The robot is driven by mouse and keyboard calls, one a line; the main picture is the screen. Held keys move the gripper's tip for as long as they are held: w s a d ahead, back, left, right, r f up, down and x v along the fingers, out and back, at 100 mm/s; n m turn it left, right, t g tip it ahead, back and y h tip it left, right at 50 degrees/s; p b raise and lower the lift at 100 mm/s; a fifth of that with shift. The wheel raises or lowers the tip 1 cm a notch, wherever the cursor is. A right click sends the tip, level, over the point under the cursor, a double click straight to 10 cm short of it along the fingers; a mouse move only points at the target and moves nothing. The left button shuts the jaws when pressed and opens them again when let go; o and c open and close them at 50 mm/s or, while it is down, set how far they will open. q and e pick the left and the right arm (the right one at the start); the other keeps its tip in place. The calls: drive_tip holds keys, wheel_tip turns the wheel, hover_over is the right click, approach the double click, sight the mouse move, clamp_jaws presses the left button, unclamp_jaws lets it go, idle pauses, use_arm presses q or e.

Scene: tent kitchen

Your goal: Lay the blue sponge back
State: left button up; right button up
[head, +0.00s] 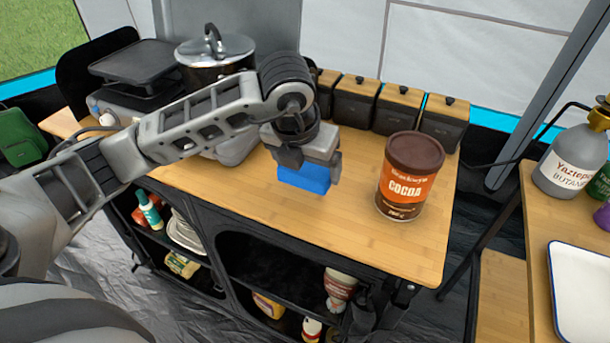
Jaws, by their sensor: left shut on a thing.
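The blue sponge (305,178) is in my left gripper (305,166), over the wooden counter (270,205) in the head view. The gripper comes down from above, and its fingers hide the sponge's upper part and ends. The fingers are shut on the sponge. I cannot tell for sure whether the sponge's underside touches the counter or hangs just above it. My right gripper is not in view.
A cocoa tin (409,178) stands to the right of the sponge. Several black canisters (355,101) line the counter's back edge. A pot (215,60) stands on the stove at the back left. A gas bottle (570,160) and white tray (585,290) are on the right table. The counter's front is clear.

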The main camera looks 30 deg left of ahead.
sight(295, 172)
use_arm(q)
drive_tip(key=shift+w+a+f, duration=0.35)
drive_tip(key=shift+w+f, duration=0.05)
drive_tip(key=shift+f, duration=0.25)
drive_tip(key=x, duration=0.1)
drive_tip(key=p+x, duration=0.1)
drive_tip(key=x, duration=0.1)
drive_tip(key=shift+s+a+f, duration=0.1)
drive_tip(key=shift+s+a, duration=0.1)
drive_tip(key=shift+f, duration=0.45)
drive_tip(key=shift+f, duration=0.1)
drive_tip(key=o, duration=0.9)
drive_tip(key=shift+c, duration=0.2)
drive_tip(key=shift+r, duration=0.25)
drive_tip(key=b+v, duration=0.1)
drive_tip(key=v, duration=1)
drive_tip(key=shift+s+r, duration=0.15)
drive_tip(key=shift+r, duration=0.2)
